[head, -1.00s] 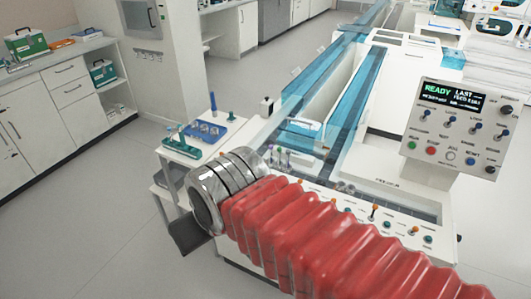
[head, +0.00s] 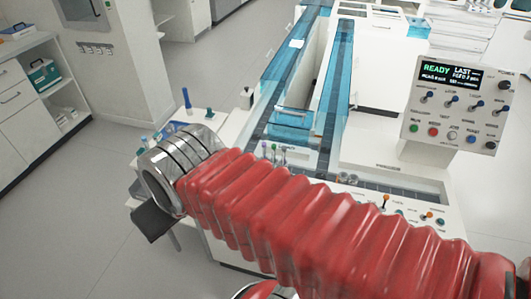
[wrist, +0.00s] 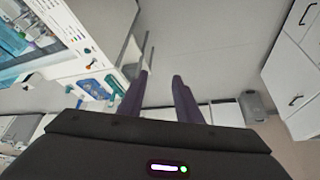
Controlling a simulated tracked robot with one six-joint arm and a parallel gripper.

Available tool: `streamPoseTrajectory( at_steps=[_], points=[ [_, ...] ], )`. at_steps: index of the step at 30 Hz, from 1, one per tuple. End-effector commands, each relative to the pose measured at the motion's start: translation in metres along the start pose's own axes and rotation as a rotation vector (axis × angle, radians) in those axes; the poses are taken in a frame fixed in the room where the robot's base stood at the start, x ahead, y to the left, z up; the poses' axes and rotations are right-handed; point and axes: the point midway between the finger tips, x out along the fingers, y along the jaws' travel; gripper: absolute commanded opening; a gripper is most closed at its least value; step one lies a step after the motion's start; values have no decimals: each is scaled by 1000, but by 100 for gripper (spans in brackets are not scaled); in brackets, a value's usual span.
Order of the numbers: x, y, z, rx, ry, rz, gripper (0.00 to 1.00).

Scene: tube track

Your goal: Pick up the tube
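Several small tubes (head: 274,152) with coloured caps stand upright on the near end of the track machine in the head view, just beyond my red-sleeved arm. They are too small to make out well, and I cannot tell which one the task means. My gripper (wrist: 161,80) shows two dark fingers standing apart in the wrist view, with nothing between them and the floor behind. In the head view the fingertips are hidden; only a dark part of it shows at the arm's silver end, left of the tubes.
The machine has long blue-covered tracks (head: 340,75) and a control panel (head: 457,103) reading READY at the right. A side cart with a blue tray (wrist: 116,83) stands beside the machine. White cabinets (head: 25,125) line the left. The grey floor between is clear.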

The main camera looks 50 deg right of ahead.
Motion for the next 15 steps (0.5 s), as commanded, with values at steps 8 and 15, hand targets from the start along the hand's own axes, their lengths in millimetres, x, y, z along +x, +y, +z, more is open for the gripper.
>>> streamPoseTrajectory(
  at_steps=[8, 15],
  points=[
    [0, 0, 0, 0, 0, 0, 31],
    [0, 2, -3, 3, -3, 3, 38]
  ],
)
